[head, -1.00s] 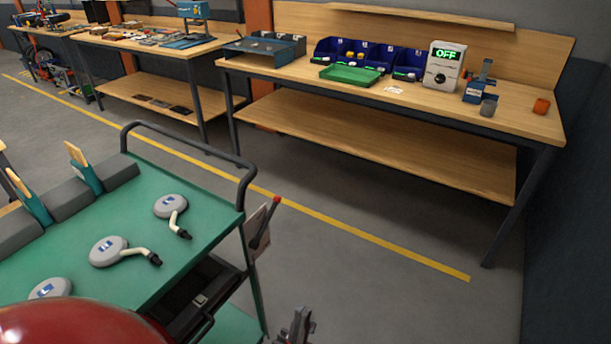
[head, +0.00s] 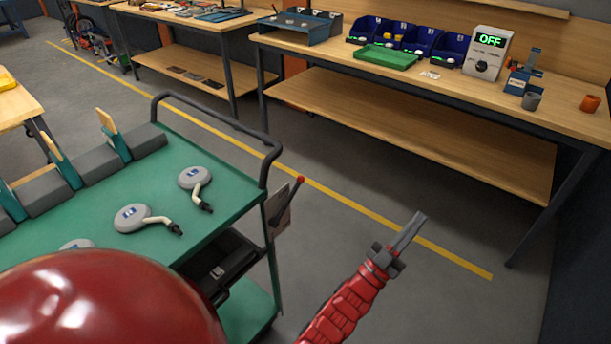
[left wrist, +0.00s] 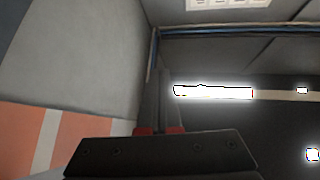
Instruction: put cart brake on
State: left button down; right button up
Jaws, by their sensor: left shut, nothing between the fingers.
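The green cart (head: 235,212) stands at the left in the head view. A black brake lever (head: 289,196) with a red knob (head: 300,180) is on a pale plate (head: 283,215) at the cart's right end, tilted up and to the right. My left gripper (head: 418,222) is right of the lever and apart from it in the picture, over the floor. Its fingers are together and empty, pointing up and to the right. In the left wrist view the shut fingers (left wrist: 158,100) show against wall and ceiling. My right gripper is not in view.
Disc-shaped parts with bent stems (head: 133,217) lie on the cart top. The cart's black handle (head: 215,120) curves up at its far end. A long workbench (head: 420,85) stands behind, with a box reading OFF (head: 487,53). Floor between cart and bench is clear.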

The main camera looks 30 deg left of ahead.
pick_arm(q)
jog(key=w+a+f+n+g+y, duration=0.1)
jog(key=w+n+y, duration=0.15)
jog(key=w, duration=0.35)
jog(key=w+a+f+n+g+y, duration=0.1)
jog(key=w+g+y, duration=0.15)
jog(key=w, duration=0.25)
jog(key=w+a+n+g+y, duration=0.4)
jog(key=w+a+n+y, duration=0.3)
jog(key=a+y, duration=0.3)
jog(key=s+a+r+n+g+y+b, duration=0.1)
jog(key=s+a+r+n+g+y, duration=0.15)
jog(key=a+n+g, duration=0.2)
jog(key=s+a+r+n+g+y, duration=0.2)
jog(key=s+a+n+g+y, duration=0.15)
jog(key=a, duration=0.25)
jog(key=s+a+r+n+g+h, duration=0.1)
jog(key=s+n+g, duration=0.5)
jog(key=s, duration=0.3)
jog(key=shift+a+h, duration=0.3)
jog(key=shift+a, duration=0.05)
